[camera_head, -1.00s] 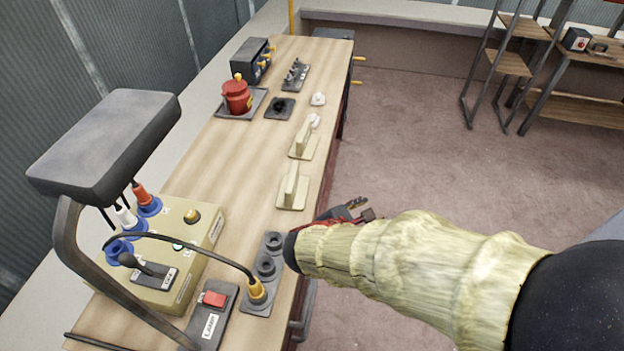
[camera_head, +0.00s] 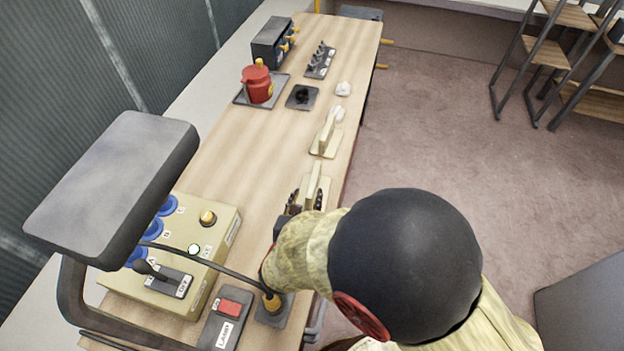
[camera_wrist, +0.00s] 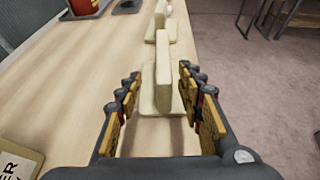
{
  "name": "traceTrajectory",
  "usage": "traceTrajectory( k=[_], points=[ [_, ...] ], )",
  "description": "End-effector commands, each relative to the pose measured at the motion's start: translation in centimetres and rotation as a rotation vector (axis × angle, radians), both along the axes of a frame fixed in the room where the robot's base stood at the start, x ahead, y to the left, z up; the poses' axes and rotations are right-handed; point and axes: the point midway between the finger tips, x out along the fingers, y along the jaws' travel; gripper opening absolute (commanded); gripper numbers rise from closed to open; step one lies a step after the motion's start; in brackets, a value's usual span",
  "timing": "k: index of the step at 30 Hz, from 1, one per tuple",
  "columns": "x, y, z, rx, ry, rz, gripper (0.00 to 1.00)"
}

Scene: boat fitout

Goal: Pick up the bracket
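Two cream brackets, each an upright plate on a flat base, stand in line on the wooden bench. The nearer bracket (camera_head: 314,180) is partly hidden by my gripper in the head view. The farther bracket (camera_head: 327,137) stands behind it. My gripper (camera_head: 306,200) is open and empty at the nearer bracket. In the wrist view, the nearer bracket's upright (camera_wrist: 163,75) appears between my open fingers (camera_wrist: 159,80), with a gap on both sides. I cannot tell how far the fingers reach along it. The farther bracket (camera_wrist: 160,20) shows straight beyond.
The wooden bench (camera_head: 230,150) has its right edge close beside the brackets, with open floor beyond. A cream control box (camera_head: 222,232) with a cable and a lamp switch (camera_head: 229,312) are at the near left. A red pot (camera_head: 257,85) and white pieces (camera_head: 343,89) stand farther back.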

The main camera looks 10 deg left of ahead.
Motion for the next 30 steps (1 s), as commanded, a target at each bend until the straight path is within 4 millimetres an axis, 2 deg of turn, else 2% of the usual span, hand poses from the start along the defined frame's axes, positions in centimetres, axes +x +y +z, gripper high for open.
traceTrajectory(
  k=[11,19,29,30],
  points=[
    [3.3,-0.5,-1.3,0.001,0.000,-0.004,0.38],
    [6.8,-1.1,-2.4,0.000,0.000,-0.004,0.38],
    [7.3,-1.1,-2.5,0.001,0.000,-0.001,0.38],
    [7.3,-1.1,-2.5,0.000,0.000,-0.002,0.36]
  ],
)
